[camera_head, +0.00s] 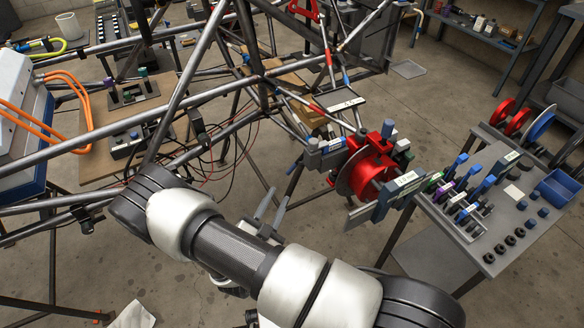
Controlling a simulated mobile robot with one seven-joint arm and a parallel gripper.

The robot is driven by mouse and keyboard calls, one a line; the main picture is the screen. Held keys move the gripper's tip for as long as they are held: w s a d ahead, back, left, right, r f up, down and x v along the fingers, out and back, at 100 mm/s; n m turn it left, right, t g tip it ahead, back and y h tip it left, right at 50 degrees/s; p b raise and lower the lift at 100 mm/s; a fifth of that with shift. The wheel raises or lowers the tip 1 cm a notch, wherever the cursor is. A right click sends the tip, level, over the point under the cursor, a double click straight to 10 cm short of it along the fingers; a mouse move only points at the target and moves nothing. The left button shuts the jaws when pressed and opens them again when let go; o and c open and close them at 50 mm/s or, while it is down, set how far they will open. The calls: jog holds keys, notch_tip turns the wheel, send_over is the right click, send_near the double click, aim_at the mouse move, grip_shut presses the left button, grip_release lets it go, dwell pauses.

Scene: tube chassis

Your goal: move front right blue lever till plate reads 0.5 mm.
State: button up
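A red hub (372,168) with a grey disc sits at the right corner of the tube chassis (262,85). A blue-topped part (388,129) sticks up from it, perhaps the blue lever; I cannot confirm that. A dark plate with a white label (396,192) stands in front of the hub; its reading is too small to make out.
A grey cart (478,257) at right holds blue- and purple-handled tools, dark cylinders and a blue bin (558,188). Chassis tubes and thin cables lie at left, near a white-and-blue box (22,125) with orange hoses.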

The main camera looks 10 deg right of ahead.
aim_at(292, 169)
jog(key=b+x, duration=0.2)
jog(key=x, duration=1.2)
grip_shut()
